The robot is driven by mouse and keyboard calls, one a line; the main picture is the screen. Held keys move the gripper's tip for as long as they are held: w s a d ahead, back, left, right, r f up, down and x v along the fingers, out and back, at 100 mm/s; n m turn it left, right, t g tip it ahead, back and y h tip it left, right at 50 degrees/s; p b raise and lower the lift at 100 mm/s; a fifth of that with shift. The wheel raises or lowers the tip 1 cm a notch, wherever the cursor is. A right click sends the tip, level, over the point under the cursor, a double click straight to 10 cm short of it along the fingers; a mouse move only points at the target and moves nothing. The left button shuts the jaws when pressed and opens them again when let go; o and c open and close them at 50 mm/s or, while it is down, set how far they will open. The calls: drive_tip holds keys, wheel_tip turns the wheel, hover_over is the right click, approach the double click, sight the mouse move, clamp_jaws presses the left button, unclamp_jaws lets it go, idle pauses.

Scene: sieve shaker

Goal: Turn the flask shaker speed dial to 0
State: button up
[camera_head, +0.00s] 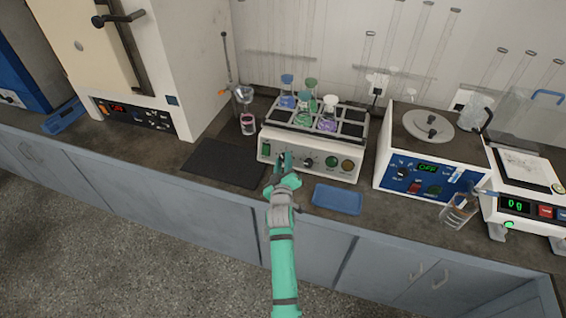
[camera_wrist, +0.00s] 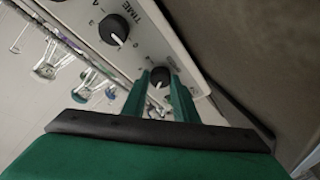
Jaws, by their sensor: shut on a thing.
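The flask shaker (camera_head: 268,150) stands on the bench in the middle of the head view, a cream box with several flasks in its black top tray. My gripper (camera_head: 284,160) reaches the left part of its front panel. In the wrist view, my gripper's two green fingers (camera_wrist: 161,78) are shut on a black dial (camera_wrist: 160,75), one finger on each side. This dial's label and setting cannot be read. Beside it is another black knob (camera_wrist: 113,29) with a white pointer, near the word TIME. In the head view my gripper mostly hides the held dial.
A blue tray (camera_head: 337,199) lies in front of the shaker and a black mat (camera_head: 222,164) to its left. A blue-and-white device with a round top plate (camera_head: 428,125) and a balance (camera_head: 526,168) stand to the right. A glass beaker (camera_head: 458,211) stands between them.

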drive_tip(key=n, duration=0.2)
drive_tip(key=n+g+y, duration=0.1)
drive_tip(key=n, duration=0.2)
drive_tip(key=shift+w+d+r+n, duration=0.1)
drive_tip(key=shift+d+r+n, duration=0.05)
drive_tip(key=shift+r+n, duration=0.2)
drive_tip(key=n+g, duration=0.1)
drive_tip(key=n, duration=0.1)
drive_tip(key=n+g, duration=0.1)
drive_tip(key=n, duration=0.2)
drive_tip(key=shift+y, duration=0.3)
drive_tip(key=o, duration=1.1)
drive_tip(key=shift+w, duration=0.1)
drive_tip(key=shift+c, duration=0.2)
drive_tip(key=v, duration=1.1)
drive_tip(key=shift+r, duration=0.15)
